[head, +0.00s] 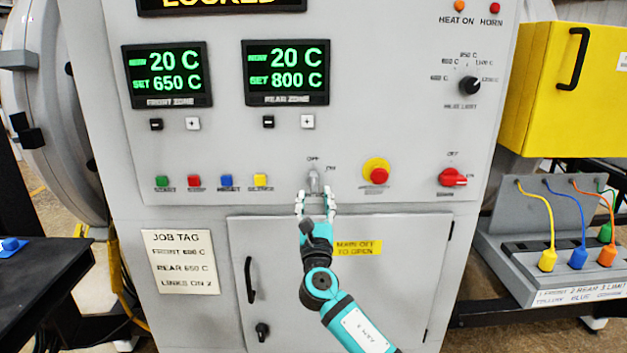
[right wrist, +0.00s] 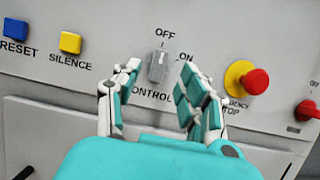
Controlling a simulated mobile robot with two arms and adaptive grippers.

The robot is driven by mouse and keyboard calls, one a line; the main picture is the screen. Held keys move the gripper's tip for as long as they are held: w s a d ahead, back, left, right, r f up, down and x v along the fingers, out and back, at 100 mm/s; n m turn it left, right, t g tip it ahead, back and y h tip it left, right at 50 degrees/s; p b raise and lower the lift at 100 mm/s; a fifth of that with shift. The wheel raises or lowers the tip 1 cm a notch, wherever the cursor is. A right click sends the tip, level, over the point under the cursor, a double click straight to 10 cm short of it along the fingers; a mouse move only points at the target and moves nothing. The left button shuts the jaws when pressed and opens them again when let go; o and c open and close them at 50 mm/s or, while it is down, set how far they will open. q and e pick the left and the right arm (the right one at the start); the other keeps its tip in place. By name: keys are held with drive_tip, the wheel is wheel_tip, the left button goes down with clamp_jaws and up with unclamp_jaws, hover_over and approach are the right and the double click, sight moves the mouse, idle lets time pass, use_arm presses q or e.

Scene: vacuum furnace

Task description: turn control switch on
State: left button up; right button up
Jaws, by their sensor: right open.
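The control switch (head: 314,182) is a small grey knob low on the furnace's grey panel, between the yellow button and the red emergency stop. In the right wrist view the knob (right wrist: 158,66) has OFF printed above it and ON to its upper right; its grip looks close to upright, toward OFF. My right gripper (head: 315,200) is open just below and in front of the knob. In the right wrist view its two fingers (right wrist: 155,90) stand on either side of the knob, apparently not touching it. My left gripper is not in view.
The red emergency stop (head: 379,175) on its yellow base is close to the right. A red main switch (head: 452,177) is farther right. The yellow silence button (head: 260,181) is to the left. A cabinet door (head: 390,270) is below. Coloured plugs (head: 577,258) stand at the right.

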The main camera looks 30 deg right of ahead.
sight(314, 183)
drive_tip(key=x, duration=0.5)
drive_tip(key=shift+w+d, duration=0.15)
drive_tip(key=shift+w, duration=0.2)
clamp_jaws()
